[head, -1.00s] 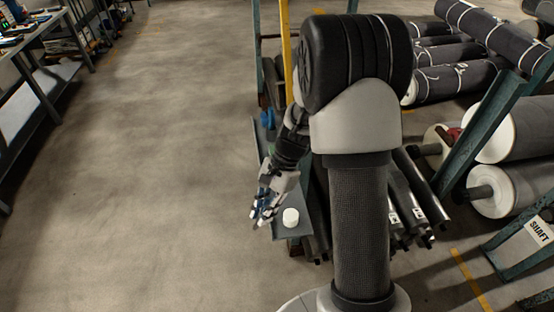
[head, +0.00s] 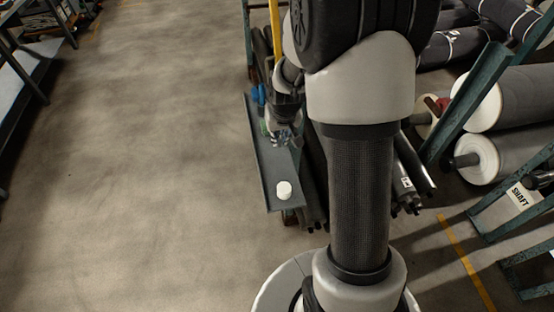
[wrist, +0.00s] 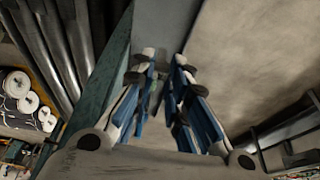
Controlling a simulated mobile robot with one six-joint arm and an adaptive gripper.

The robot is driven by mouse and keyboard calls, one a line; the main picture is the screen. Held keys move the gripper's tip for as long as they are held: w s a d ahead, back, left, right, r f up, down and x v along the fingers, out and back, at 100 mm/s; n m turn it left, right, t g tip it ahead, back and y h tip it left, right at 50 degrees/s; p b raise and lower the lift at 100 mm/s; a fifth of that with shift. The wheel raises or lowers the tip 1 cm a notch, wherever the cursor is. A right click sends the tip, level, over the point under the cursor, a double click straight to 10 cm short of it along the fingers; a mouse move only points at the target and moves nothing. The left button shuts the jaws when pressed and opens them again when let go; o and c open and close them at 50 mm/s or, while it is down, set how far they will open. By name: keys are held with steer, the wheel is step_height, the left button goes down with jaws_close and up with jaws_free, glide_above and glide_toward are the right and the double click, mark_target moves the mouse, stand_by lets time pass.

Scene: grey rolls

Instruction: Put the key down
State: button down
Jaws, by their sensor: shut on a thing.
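My gripper (head: 281,138) is over the narrow grey shelf (head: 278,183), behind a white cylinder (head: 284,190) that stands near the shelf's front end. In the wrist view, the blue and white fingers of my gripper (wrist: 163,80) point at the grey shelf surface (wrist: 165,25). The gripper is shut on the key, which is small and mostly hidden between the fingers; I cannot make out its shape. I cannot tell whether the key touches the shelf.
A blue object (head: 258,94) is at the far end of the shelf. Dark shafts (head: 408,180) and large grey rolls (head: 515,100) lie to the right. A yellow post (head: 275,30) stands behind. The concrete floor (head: 150,170) at left is clear.

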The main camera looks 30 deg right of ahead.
step_height(320, 180, down, 15)
steer(key=b, duration=0.5)
steer(key=shift+r, duration=0.25)
steer(key=c, duration=1.6)
jaws_free()
steer(key=shift+o, duration=0.2)
